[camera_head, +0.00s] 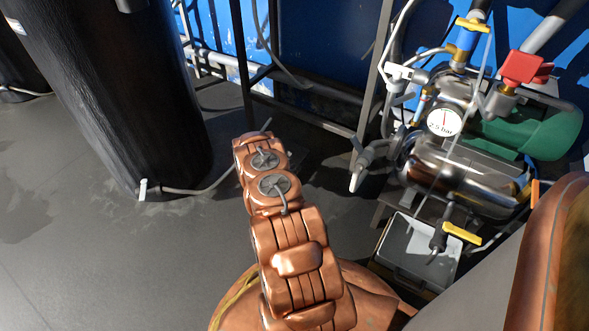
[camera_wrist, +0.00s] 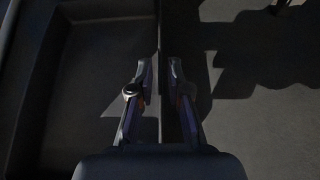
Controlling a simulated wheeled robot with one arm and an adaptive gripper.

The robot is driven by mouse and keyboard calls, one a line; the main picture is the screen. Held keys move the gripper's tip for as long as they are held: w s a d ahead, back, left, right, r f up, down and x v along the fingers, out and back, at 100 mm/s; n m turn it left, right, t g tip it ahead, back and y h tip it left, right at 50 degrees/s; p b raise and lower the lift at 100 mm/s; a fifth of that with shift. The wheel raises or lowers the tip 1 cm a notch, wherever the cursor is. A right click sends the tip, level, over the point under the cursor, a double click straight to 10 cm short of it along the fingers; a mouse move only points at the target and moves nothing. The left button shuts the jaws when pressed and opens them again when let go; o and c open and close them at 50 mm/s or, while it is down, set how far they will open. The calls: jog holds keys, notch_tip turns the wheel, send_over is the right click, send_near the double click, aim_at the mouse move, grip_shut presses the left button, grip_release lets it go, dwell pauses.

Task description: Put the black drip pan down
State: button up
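The black drip pan (camera_head: 377,262) is at the lower right of the head view, below the pump's valve. Its inside looks light grey in the light. In the wrist view a dark pan (camera_wrist: 60,75) fills the left side, and its straight wall runs up the middle. My gripper (camera_wrist: 160,75) has one finger on each side of that wall, close to it. I cannot tell whether the fingers touch the wall. In the head view my gripper is hidden behind my arm.
The pump with its gauge (camera_head: 446,122) and a yellow valve handle (camera_head: 462,233) stand over the pan. A metal frame (camera_head: 248,75) and hoses are behind. A large black cylinder (camera_head: 115,95) stands at left. The grey floor (camera_head: 110,260) is clear at lower left.

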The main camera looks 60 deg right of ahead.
jog(key=shift+o, duration=0.9)
